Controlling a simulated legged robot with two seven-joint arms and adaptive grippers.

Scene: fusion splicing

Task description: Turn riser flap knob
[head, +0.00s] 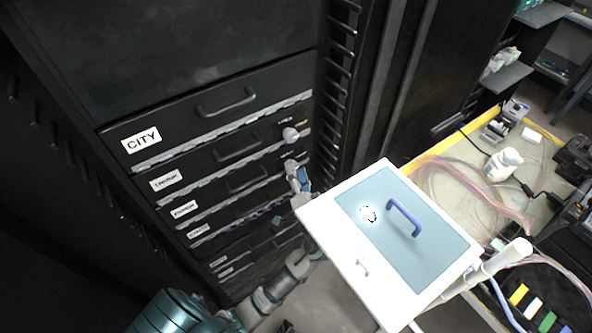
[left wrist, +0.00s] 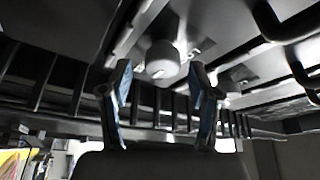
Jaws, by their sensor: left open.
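A round light-grey knob (head: 290,134) sticks out at the right end of a dark drawer-like flap in the black rack. In the left wrist view the knob (left wrist: 161,58) appears beyond the fingertips, centred between them. My left gripper (head: 298,178) is below the knob in the head view, with blue finger pads. Its two fingers stand apart in the left wrist view (left wrist: 161,85), with nothing held between them. I cannot tell how far the fingertips are from the knob, but no contact shows. My right gripper is not in view.
Several flaps with dark handles and labels stack in the rack, topped by the CITY flap (head: 205,120). A white panel with a blue-grey face (head: 385,235) and purple handle (head: 404,216) stands close right of the gripper. A yellow-edged worktable (head: 445,150) holds tools, fibres and a white bottle (head: 503,165).

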